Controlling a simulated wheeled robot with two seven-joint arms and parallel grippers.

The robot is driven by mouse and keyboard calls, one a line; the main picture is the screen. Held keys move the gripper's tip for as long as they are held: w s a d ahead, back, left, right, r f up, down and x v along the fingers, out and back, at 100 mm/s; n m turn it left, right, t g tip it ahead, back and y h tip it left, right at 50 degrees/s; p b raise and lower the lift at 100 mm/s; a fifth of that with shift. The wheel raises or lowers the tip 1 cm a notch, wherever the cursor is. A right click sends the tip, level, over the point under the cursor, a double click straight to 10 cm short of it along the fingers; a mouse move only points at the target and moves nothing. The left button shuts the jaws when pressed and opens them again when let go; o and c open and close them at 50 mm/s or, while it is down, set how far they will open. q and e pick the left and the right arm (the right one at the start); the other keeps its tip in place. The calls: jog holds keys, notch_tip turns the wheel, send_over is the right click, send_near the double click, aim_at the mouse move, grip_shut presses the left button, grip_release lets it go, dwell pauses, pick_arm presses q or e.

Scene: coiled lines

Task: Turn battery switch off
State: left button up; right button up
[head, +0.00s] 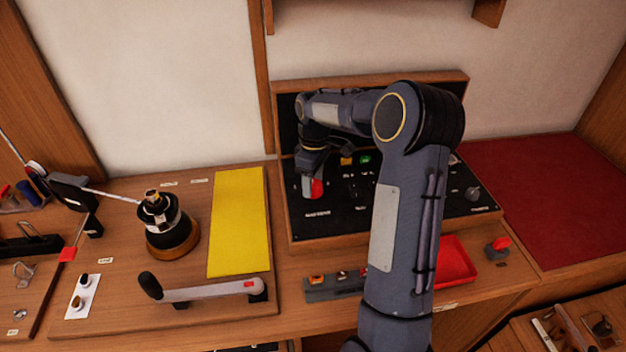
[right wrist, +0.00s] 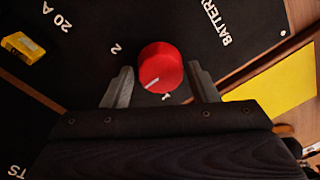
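The battery switch is a round red knob (right wrist: 161,66) on a black panel, with BATTERY lettering beside it and marks 1 and 2 around it. Its short white line points to the lower left in the right wrist view, nearer the 1 than the 2. In the head view the red knob (head: 317,188) shows at the panel's left side, partly covered by my gripper. My right gripper (right wrist: 163,84) is open, one finger on each side of the knob, with gaps visible between fingers and knob. My left gripper is not in view.
The black panel (head: 345,222) also carries a yellow part (head: 347,160), a green part (head: 365,159) and a grey knob (head: 473,193). A winch (head: 163,222), yellow mat (head: 238,225) and crank handle (head: 210,291) lie left. A red tray (head: 455,262) sits in front.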

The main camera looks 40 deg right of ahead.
aim_at(314, 182)
jog(key=shift+o, duration=0.9)
jog(key=r, duration=0.6)
jog(key=shift+w+d+r, duration=0.1)
jog(key=shift+d+r, duration=0.1)
jog(key=shift+r, duration=0.7)
